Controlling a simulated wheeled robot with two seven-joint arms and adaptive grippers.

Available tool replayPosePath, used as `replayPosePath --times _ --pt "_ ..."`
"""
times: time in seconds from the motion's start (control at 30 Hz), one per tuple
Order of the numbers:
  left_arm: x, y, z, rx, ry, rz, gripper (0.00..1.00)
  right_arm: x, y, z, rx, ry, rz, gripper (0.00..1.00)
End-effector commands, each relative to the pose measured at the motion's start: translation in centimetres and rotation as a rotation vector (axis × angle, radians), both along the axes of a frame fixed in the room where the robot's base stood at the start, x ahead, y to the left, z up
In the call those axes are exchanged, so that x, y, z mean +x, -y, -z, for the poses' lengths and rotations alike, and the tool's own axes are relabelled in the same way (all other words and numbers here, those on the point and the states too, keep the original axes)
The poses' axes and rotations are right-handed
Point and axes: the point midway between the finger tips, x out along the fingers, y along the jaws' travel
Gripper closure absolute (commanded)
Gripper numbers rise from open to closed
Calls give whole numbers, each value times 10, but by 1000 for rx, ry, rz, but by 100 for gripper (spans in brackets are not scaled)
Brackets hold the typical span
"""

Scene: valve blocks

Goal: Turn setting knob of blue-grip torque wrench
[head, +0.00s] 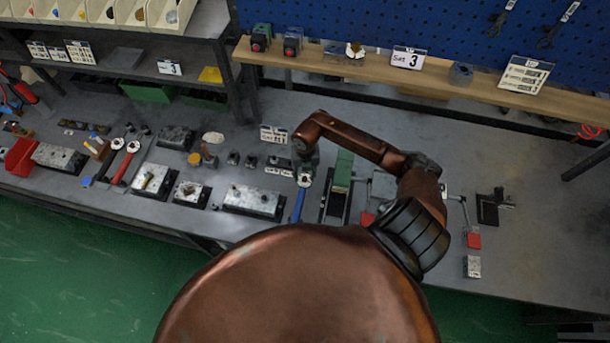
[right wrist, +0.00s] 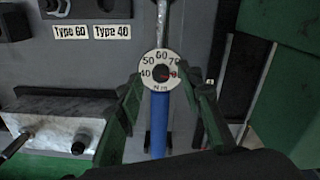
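The blue-grip torque wrench (head: 299,205) lies on the workbench in the head view, with its round dial at the upper end. In the right wrist view the white dial (right wrist: 160,62) reads 40, 50, 60 and 70, with another number partly covered. A short red mark points right from its black centre knob (right wrist: 160,73). The blue grip (right wrist: 158,132) runs down below. My right gripper (right wrist: 161,80) is open, its green-tinted fingers on either side of the dial; I cannot tell whether they touch it. In the head view my right gripper (head: 305,165) is above the dial end. My left gripper is out of view.
A red-grip wrench (head: 124,162) lies further left. A metal block (head: 253,201) is left of the blue wrench and a green-topped block (head: 342,172) right of it. Type 60 and Type 40 labels (right wrist: 91,31) are near the dial. Bench room is free at far right.

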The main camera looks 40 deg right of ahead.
Motion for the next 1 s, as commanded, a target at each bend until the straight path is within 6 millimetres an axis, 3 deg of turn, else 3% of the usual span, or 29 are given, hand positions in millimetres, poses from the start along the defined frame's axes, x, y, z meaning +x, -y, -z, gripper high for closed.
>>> replayPosePath --times 0.4,0.87,1.0 --pt "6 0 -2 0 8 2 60 -2 1 10 -2 -1 1 67" --pt "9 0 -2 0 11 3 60 -2 1 10 -2 -1 2 99" --pt "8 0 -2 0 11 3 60 -2 1 10 -2 -1 2 100"
